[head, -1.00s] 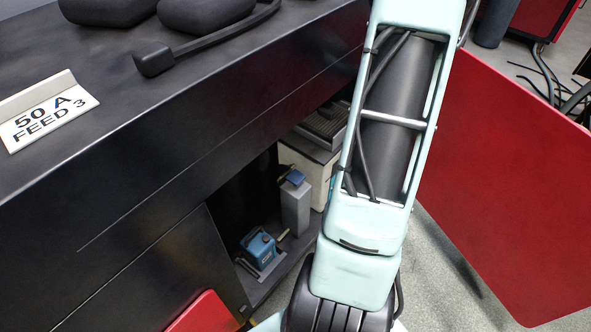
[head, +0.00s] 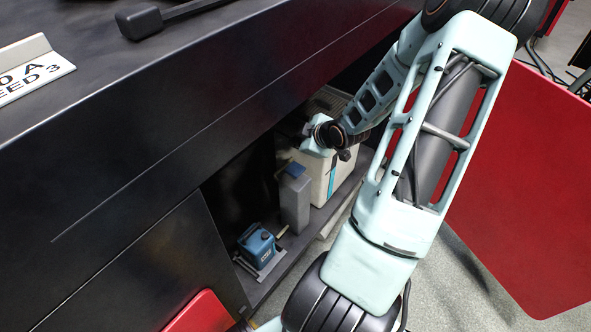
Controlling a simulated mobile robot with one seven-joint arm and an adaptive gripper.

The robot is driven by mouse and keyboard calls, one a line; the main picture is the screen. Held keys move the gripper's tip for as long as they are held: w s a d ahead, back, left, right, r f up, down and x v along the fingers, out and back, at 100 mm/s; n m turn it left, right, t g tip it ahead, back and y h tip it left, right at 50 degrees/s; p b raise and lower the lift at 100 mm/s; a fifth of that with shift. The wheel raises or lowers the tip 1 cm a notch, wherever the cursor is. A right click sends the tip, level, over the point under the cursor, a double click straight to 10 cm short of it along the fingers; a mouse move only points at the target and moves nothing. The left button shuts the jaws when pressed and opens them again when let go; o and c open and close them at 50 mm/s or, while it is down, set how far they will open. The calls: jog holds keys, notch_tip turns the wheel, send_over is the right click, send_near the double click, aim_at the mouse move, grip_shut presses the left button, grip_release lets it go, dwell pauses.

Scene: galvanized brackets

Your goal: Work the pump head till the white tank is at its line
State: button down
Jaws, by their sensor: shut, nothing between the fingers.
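The white tank (head: 313,180) is a cream box on the floor of the open cabinet bay, with a vertical teal strip (head: 332,180) on its front. The level and its line are too small to read. Left of it stands a grey upright block (head: 295,205) with a blue cap (head: 296,170), which looks like the pump head. My gripper (head: 316,139) is at the end of my arm, over the tank's upper front, above and right of the blue cap. It is shut and empty. I cannot tell if it touches the tank, and its fingertips are unclear.
A small blue unit (head: 257,244) sits on a bracket at the bay's left. The dark cabinet top edge (head: 230,100) overhangs the opening. A large red panel (head: 520,190) stands at right, and another red piece (head: 203,314) is at the lower left. Grey floor lies between.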

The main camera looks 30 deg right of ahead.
aim_at(295, 169)
jog(key=shift+f, duration=0.15)
notch_tip(295, 169, down, 8)
jog(key=b, duration=0.8)
jog(key=shift+f, duration=0.25)
dwell(1.1)
jog(key=shift+f+b, duration=0.35)
jog(key=shift+f, duration=0.05)
jog(key=shift+f+b, duration=0.95)
jog(key=shift+f, duration=0.4)
dwell(1.2)
jog(key=shift+r, duration=0.15)
jog(key=shift+r+p, duration=1.6)
jog(key=shift+p, duration=0.1)
